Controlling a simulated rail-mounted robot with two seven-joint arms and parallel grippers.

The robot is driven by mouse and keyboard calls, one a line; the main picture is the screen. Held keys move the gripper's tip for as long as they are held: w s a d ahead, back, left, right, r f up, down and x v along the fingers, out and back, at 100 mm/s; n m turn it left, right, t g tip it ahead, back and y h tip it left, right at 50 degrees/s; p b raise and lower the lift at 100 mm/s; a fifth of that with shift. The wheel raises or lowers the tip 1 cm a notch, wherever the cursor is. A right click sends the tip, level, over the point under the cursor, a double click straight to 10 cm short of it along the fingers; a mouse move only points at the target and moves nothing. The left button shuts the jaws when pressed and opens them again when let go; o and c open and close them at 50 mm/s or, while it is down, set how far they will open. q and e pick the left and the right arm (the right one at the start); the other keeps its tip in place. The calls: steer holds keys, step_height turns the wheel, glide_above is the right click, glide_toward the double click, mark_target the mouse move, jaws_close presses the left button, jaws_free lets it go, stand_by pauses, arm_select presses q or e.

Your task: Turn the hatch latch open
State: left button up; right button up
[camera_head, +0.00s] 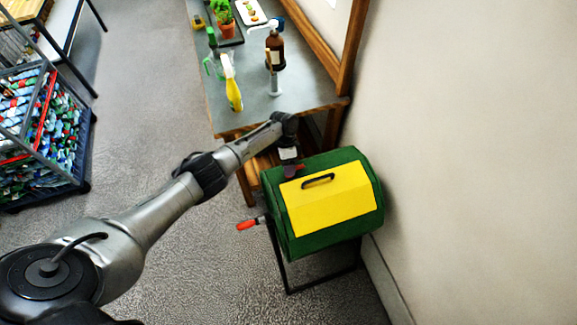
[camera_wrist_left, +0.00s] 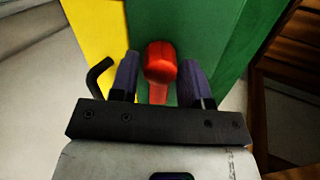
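A green box (camera_head: 340,162) with a yellow hatch (camera_head: 335,205) stands on a dark frame. The hatch has a black handle (camera_head: 318,180). The red latch (camera_wrist_left: 160,62) is on the green face beside the yellow hatch in the left wrist view. My left gripper (camera_head: 292,170) is at the box's upper left edge in the head view and partly covers the latch. In the left wrist view its two fingers (camera_wrist_left: 160,82) stand apart, one on each side of the latch, with gaps beside its stem. My right gripper is out of view.
A red-orange handle (camera_head: 247,225) sticks out from the box's left side. A table (camera_head: 275,107) behind holds a yellow spray bottle (camera_head: 233,95), a brown bottle (camera_head: 275,50) and a potted plant (camera_head: 227,28). A wall (camera_head: 460,150) stands close on the right. A filled crate (camera_head: 75,185) is far left.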

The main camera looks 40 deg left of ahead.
arm_select(q)
steer(key=shift+o, duration=1.3)
steer(key=v, duration=1.3)
steer(key=shift+a+r, duration=0.2)
steer(key=shift+r, duration=0.1)
steer(key=shift+w, duration=0.15)
